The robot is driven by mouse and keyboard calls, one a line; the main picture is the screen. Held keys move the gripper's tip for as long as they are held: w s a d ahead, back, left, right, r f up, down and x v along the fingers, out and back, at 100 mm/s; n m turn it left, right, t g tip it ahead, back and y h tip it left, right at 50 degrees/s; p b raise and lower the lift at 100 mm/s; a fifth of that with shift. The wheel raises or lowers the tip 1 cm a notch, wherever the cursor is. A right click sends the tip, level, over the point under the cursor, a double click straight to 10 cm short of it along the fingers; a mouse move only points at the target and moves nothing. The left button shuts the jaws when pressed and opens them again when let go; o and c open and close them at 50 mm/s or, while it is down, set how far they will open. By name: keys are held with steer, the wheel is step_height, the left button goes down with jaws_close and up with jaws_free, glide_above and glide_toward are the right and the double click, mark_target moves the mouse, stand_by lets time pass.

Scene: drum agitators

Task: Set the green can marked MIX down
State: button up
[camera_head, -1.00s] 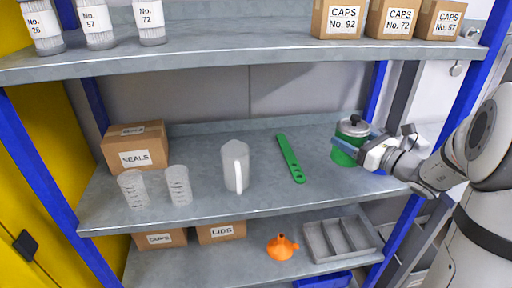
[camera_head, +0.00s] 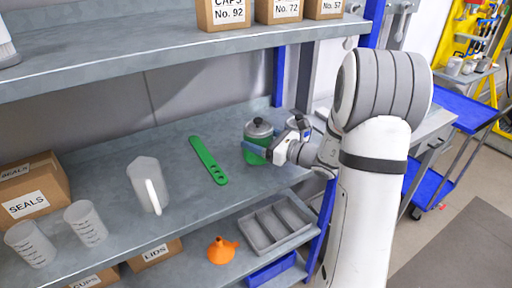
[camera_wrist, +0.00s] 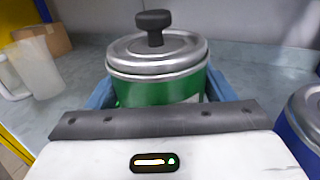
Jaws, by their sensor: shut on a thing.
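The green can (camera_head: 257,140) has a metal lid with a black knob. It is upright at the right part of the middle shelf (camera_head: 180,132). My gripper (camera_head: 256,149) comes from the right, its blue fingers shut around the can's sides. In the wrist view the can (camera_wrist: 160,92) stands between the two fingers, with its lower part hidden by my gripper's body. No MIX marking is readable. I cannot tell whether the can's base touches the shelf.
A blue can with a metal lid (camera_wrist: 308,118) stands close on the right in the wrist view. A green paddle (camera_head: 208,160) lies left of the green can. A white jug (camera_head: 147,184) and beakers (camera_head: 86,223) stand farther left. The upper shelf (camera_head: 170,50) overhangs.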

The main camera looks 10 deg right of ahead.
steer(key=shift+f, duration=1.55)
steer(key=shift+f, duration=0.25)
steer(key=o, duration=1.3)
steer(key=shift+r, duration=0.1)
